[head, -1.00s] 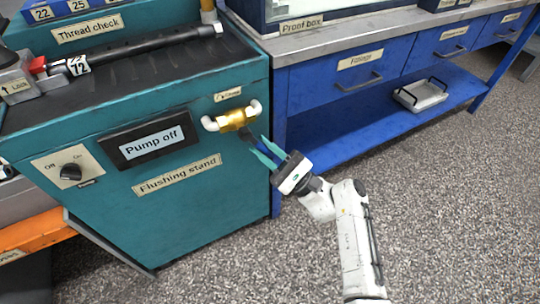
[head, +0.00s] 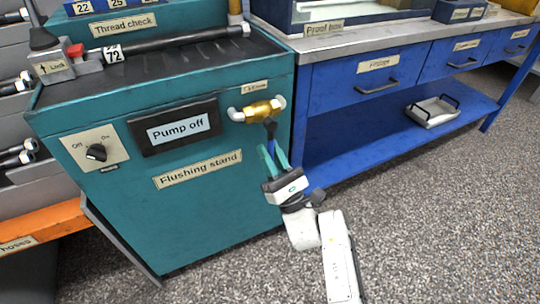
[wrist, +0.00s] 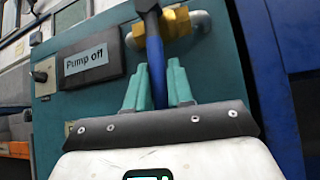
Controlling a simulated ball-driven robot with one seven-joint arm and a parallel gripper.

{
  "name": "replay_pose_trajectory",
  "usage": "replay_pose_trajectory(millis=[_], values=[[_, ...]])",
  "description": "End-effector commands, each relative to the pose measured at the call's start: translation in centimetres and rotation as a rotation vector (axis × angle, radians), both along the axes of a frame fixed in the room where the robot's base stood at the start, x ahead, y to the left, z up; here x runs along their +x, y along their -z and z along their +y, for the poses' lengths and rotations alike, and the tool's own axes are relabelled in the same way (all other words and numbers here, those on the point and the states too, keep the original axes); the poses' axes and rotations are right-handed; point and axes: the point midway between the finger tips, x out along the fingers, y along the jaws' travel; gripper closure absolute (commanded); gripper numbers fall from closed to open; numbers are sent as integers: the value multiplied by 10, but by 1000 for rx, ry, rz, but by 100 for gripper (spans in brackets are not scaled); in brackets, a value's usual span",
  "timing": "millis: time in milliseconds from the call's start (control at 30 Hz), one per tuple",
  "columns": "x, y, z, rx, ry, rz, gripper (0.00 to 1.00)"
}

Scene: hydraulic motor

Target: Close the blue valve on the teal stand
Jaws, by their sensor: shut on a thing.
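The teal flushing stand (head: 220,215) fills the left and middle of the head view. A brass valve (head: 262,109) sits between white pipe ends on its front, at the upper right. The valve's blue handle (head: 270,131) points almost straight down from the brass body. My gripper (head: 273,152) is below the valve with its teal fingers around the handle. In the wrist view the blue handle (wrist: 155,62) runs down between the fingers (wrist: 158,78), and my gripper is shut on it. The handle's lower end is partly hidden by my gripper.
A "Pump off" display (head: 178,130) and a pump knob (head: 96,152) are on the stand's front. A blue workbench (head: 303,100) with drawers stands close on the right, with a tray (head: 433,111) on its lower shelf. The floor in front is clear.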

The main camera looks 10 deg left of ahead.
Motion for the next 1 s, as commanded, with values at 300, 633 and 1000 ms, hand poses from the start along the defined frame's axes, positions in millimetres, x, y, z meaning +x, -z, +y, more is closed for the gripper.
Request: replay_pose_trajectory(millis=[300,633,1000], values=[[-1,2,1,0,-4,2,100],[-1,1,1,1,-3,1,58],[-9,13,-8,0,-2,3,58]])
